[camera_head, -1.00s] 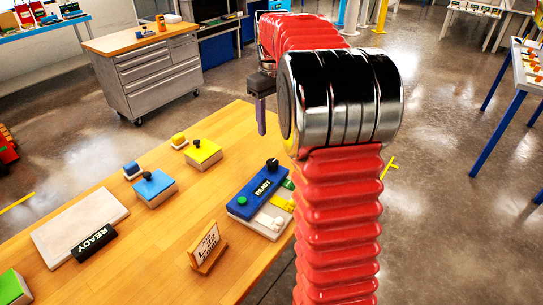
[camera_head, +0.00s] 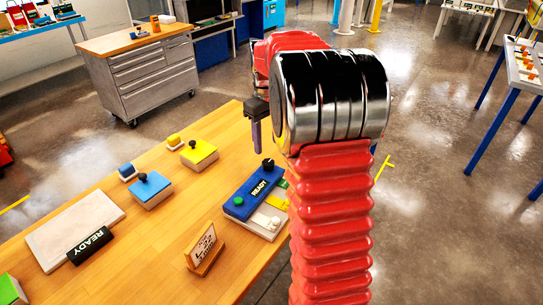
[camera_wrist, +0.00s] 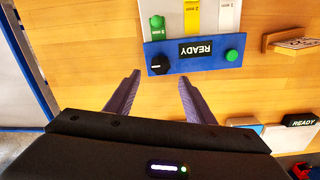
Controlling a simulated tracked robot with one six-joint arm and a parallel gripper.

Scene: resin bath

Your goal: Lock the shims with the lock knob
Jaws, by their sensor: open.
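A blue-and-white fixture lies on the wooden table; its blue bar (camera_head: 248,195) carries a READY label, a green button (camera_head: 238,201) and a black lock knob (camera_head: 268,164). In the wrist view the lock knob (camera_wrist: 159,65) sits at the left end of the blue bar. Green (camera_wrist: 158,27), yellow (camera_wrist: 192,18) and white (camera_wrist: 226,18) shims run side by side from the bar. My gripper (camera_wrist: 160,79) is open and empty. Its fingertips are apart, with the knob just ahead of the gap between them. In the head view my gripper (camera_head: 257,140) hangs near the knob.
A small sign on a wooden stand (camera_head: 205,250) is close beside the fixture. Yellow (camera_head: 199,154) and blue (camera_head: 151,191) knobbed blocks and a pale tray with a READY label (camera_head: 75,225) stand to the left. Bare wood lies between them.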

